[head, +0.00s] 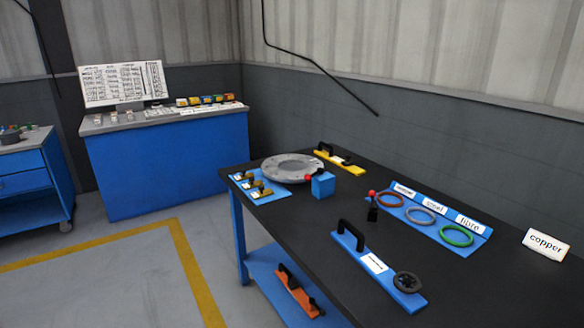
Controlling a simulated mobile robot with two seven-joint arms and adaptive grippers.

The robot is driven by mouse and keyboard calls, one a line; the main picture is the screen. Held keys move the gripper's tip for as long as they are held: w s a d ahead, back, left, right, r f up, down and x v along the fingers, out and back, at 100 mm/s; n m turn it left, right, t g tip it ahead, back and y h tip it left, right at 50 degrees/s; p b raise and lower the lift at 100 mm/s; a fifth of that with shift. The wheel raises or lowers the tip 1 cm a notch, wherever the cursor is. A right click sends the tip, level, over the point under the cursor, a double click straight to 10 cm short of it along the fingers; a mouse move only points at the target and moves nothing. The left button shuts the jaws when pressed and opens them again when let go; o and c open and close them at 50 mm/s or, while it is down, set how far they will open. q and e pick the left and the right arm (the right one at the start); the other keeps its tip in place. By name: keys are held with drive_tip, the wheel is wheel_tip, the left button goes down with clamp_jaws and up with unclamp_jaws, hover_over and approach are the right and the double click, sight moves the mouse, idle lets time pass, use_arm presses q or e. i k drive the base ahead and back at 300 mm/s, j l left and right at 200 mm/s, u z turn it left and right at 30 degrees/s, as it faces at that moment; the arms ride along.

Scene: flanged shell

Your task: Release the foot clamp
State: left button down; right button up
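No part labelled as a foot clamp can be made out. A grey round flange (291,167) with holes lies flat on the black-topped bench (330,225). At its near right edge stands a small blue block (323,185) with a red knob (310,177) at its upper left. I cannot tell whether the block touches the flange. Farther right, a second red knob (372,193) sits above a small black piece (373,214). Neither of my grippers is in view.
A copper sign (545,244) stands right. Yellow (340,160) and blue (378,268) handled tools lie on the bench, an orange one (298,293) below. A blue cabinet (168,165) stands behind.

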sight(313, 176)
drive_tip(key=i+j, duration=0.55)
drive_tip(key=j, duration=0.15)
drive_tip(key=i+j, duration=0.55)
drive_tip(key=j, duration=0.15)
drive_tip(key=i+j, duration=1.15)
drive_tip(key=j, duration=0.25)
drive_tip(key=z, duration=2)
